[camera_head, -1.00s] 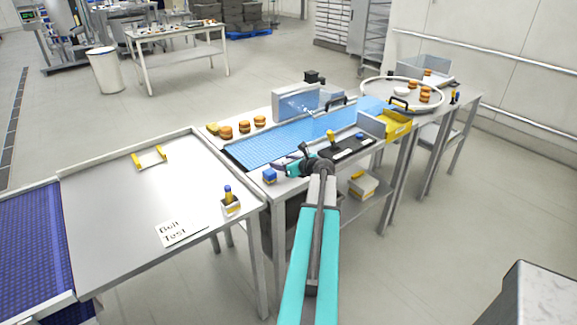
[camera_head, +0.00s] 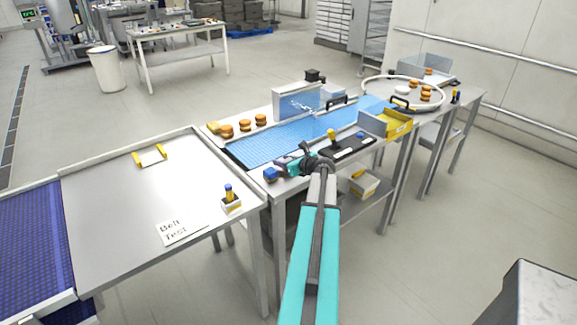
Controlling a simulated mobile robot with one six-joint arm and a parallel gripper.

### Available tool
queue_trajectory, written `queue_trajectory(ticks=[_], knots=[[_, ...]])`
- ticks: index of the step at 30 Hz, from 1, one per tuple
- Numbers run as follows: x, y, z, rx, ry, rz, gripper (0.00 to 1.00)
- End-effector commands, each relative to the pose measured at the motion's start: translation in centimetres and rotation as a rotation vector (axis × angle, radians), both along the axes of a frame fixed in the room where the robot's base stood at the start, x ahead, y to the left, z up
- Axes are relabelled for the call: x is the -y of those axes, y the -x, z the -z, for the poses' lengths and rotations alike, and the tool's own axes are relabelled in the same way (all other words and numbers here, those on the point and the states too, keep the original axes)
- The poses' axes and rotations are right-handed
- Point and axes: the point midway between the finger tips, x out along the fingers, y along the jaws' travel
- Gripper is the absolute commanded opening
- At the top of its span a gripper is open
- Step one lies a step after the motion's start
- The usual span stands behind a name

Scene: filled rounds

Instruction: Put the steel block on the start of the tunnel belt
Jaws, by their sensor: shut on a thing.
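My gripper (camera_head: 283,164) is over the near edge of the blue tunnel belt (camera_head: 268,143), close to the belt's left end. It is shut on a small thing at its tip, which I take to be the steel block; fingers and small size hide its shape. I cannot tell whether it touches the belt or is above it. The belt runs from lower left to upper right past a pale tunnel panel (camera_head: 297,102).
Several buns (camera_head: 245,125) line the far side. A steel table (camera_head: 120,205) with a "Belt Test" card (camera_head: 180,231) is at left.

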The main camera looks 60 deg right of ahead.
Motion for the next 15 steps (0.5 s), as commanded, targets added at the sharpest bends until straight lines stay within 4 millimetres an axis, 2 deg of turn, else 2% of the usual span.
queue_trajectory(ticks=[8, 15], knots=[[0.0, 0.0, -0.3, 0.001, 0.001, 0.000, 0.00], [0.0, 0.0, -1.9, 0.001, 0.002, 0.001, 0.00]])
